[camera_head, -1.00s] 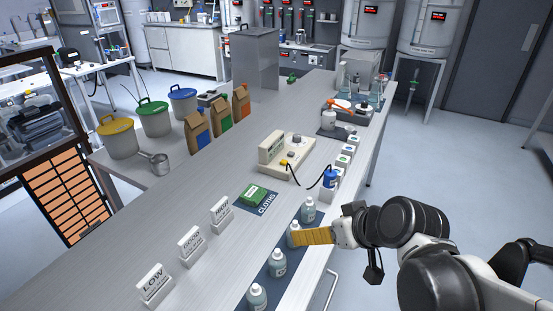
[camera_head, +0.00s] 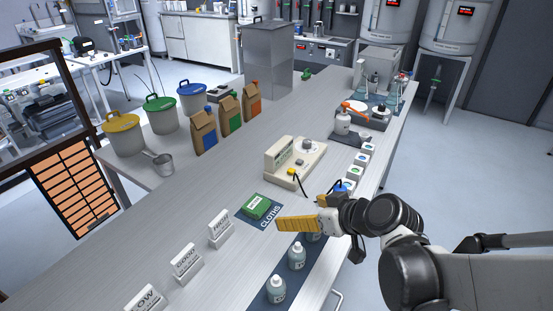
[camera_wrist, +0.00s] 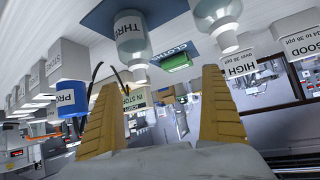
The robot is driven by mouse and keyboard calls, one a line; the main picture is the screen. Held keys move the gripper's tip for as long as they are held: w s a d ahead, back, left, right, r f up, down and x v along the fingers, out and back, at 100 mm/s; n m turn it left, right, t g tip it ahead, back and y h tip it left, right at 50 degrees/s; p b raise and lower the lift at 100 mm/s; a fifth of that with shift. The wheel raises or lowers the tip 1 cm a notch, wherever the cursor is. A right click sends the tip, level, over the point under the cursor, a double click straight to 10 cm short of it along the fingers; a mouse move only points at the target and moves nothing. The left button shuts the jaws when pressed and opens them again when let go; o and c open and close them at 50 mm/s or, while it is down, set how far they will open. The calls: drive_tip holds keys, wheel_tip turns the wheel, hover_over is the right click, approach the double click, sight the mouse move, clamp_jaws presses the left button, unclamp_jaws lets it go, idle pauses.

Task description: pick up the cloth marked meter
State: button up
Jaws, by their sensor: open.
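The cloth (camera_head: 258,207) is a folded green pad with a pale label, too small to read here. It lies on a dark blue mat marked CLOTHS (camera_head: 268,224) on the long metal bench. In the wrist view, which looks upside down, the green cloth (camera_wrist: 176,63) appears between and beyond the fingers. My gripper (camera_head: 280,224) has yellow fingers and shows just right of the mat in the head view, seemingly above the bench. In the wrist view my gripper (camera_wrist: 160,80) is open, its fingers well apart with nothing held.
Several bottles (camera_head: 297,256) stand on a blue strip near the bench's front edge, close to my gripper. A beige meter (camera_head: 295,160) stands beyond the cloth. Sign blocks, including GOOD (camera_head: 187,263), stand to the left. Bare bench lies left of the cloth.

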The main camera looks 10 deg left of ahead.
sight(257, 205)
drive_tip(key=a, duration=0.2)
drive_tip(key=w+a+f+n+y, duration=0.1)
drive_tip(key=a+n+y, duration=0.1)
drive_tip(key=a, duration=0.1)
drive_tip(key=shift+w+a+f+p, duration=0.3)
drive_tip(key=shift+a+f+p, duration=0.05)
drive_tip(key=shift+p, duration=0.05)
drive_tip(key=b+x, duration=0.3)
drive_tip(key=x, duration=0.7)
drive_tip(key=shift+w+a+f+b, duration=0.1)
drive_tip(key=shift+a+f+b, duration=0.15)
drive_tip(key=shift+b, duration=0.15)
drive_tip(key=shift+r, duration=0.15)
drive_tip(key=c, duration=1)
